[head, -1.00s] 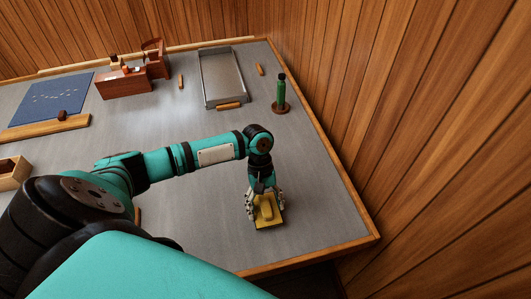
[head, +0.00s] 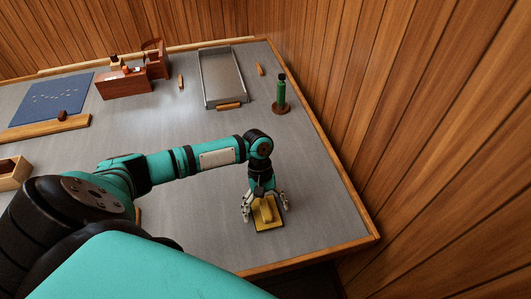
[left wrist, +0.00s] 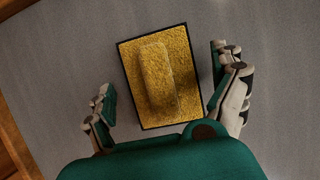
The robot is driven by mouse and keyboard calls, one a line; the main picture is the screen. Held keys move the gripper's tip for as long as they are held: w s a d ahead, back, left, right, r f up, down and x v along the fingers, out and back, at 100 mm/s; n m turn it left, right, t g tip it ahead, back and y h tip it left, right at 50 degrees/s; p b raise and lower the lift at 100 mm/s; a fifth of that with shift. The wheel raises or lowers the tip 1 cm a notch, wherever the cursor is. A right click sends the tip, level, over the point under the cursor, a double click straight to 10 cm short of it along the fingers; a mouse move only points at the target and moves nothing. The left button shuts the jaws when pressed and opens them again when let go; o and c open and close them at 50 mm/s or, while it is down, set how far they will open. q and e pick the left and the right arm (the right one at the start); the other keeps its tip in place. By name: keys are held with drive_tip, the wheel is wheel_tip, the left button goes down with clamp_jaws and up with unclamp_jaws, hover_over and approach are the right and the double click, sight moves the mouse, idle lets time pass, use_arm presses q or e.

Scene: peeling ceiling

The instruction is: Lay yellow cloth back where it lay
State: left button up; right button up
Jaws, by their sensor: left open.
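The yellow cloth (head: 267,209), a narrow folded strip, lies on a yellow mat with a dark edge (head: 269,227) near the table's front right. In the left wrist view the cloth (left wrist: 157,78) lies lengthwise within the mat (left wrist: 191,112), slightly left of its middle. My left gripper (head: 265,206) is open above the mat, with its fingers spread on either side of the cloth and apart from it. The fingers also show on both sides in the left wrist view (left wrist: 164,80). My right gripper is out of view.
A green bottle (head: 281,93) stands on a round brown base at the right. A grey tray (head: 222,78), a blue mat (head: 52,98) and a reddish-brown wooden box (head: 124,84) are at the back. Wooden walls rise behind and right. The grey table around the yellow mat is clear.

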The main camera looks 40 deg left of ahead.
use_arm(q)
drive_tip(key=v, duration=1.2)
drive_tip(key=shift+b, duration=0.3)
